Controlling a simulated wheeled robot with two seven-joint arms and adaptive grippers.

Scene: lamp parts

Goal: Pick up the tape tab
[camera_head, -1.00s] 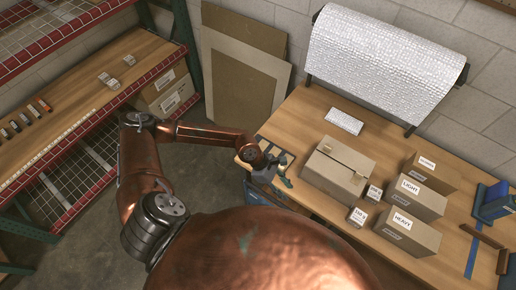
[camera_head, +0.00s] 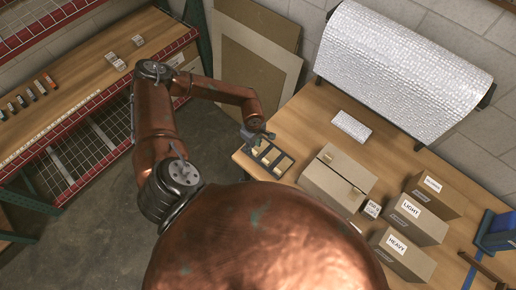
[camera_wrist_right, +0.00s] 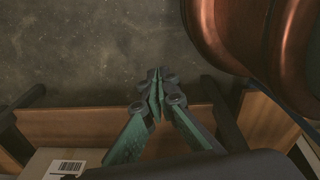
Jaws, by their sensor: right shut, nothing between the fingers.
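My left gripper (camera_head: 258,141) is at the left edge of the workbench, over or beside a dark tray (camera_head: 289,155) with compartments. Small tan pieces (camera_head: 282,165) lie in the tray. I cannot tell which of them, if any, is the tape tab. The left fingertips are too small to tell whether they are open or shut, or whether they hold anything. My right gripper (camera_wrist_right: 157,77) shows in the right wrist view, its green fingers together and nothing between them. It points over the grey floor.
A shelf (camera_head: 75,70) with small items is at left. A labelled carton (camera_wrist_right: 62,165) lies low in the wrist view.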

